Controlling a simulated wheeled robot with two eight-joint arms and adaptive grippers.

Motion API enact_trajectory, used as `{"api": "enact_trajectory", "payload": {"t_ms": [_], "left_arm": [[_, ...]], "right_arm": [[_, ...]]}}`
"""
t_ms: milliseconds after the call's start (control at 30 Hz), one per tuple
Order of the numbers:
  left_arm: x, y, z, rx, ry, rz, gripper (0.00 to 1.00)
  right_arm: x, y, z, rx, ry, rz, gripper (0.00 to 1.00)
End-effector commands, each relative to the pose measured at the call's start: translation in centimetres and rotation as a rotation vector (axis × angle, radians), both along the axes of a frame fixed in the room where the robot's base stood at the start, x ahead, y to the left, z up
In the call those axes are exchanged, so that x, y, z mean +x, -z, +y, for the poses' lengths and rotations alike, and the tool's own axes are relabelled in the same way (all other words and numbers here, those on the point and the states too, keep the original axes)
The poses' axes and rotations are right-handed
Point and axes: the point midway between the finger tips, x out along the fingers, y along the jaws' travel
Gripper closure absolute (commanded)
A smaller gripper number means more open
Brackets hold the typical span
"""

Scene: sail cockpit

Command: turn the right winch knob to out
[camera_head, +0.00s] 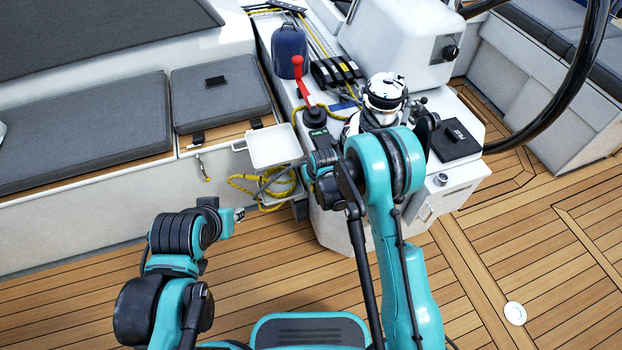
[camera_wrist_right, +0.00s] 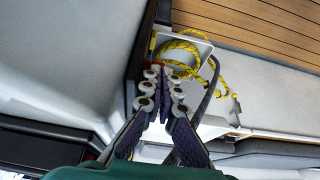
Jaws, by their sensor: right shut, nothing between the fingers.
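A white and black winch (camera_head: 385,92) stands on the white console beyond my right arm, which hides part of it. I cannot make out for certain which part is the right winch knob; a black knob (camera_head: 450,52) is on the white box behind the winch. My right gripper (camera_wrist_right: 160,72) is shut and empty in the wrist view, its fingertips in front of a small red patch and near the yellow rope (camera_wrist_right: 180,50). In the head view it is largely hidden by its own arm. My left gripper (camera_head: 238,214) is low at the left, apart from the console; its finger opening is unclear.
A red-handled lever (camera_head: 299,80) stands upright beside a blue cover (camera_head: 288,48). A white tray (camera_head: 272,148) juts out at the console's left, above coiled yellow rope (camera_head: 245,181). A black box (camera_head: 456,142) sits at the right. The steering wheel rim (camera_head: 578,85) arches at far right.

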Motion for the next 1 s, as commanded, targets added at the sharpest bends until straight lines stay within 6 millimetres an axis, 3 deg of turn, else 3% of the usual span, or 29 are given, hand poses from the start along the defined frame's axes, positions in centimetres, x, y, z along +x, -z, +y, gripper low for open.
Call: {"api": "enact_trajectory", "payload": {"t_ms": [733,1000], "left_arm": [[0.01,-0.01,0.00,0.000,0.000,0.000,0.69],[0.01,-0.01,0.00,0.000,0.000,0.000,0.69]], "right_arm": [[0.01,0.18,0.01,0.000,0.000,0.000,1.00],[0.89,0.46,0.31,0.000,0.000,0.000,1.00]]}}
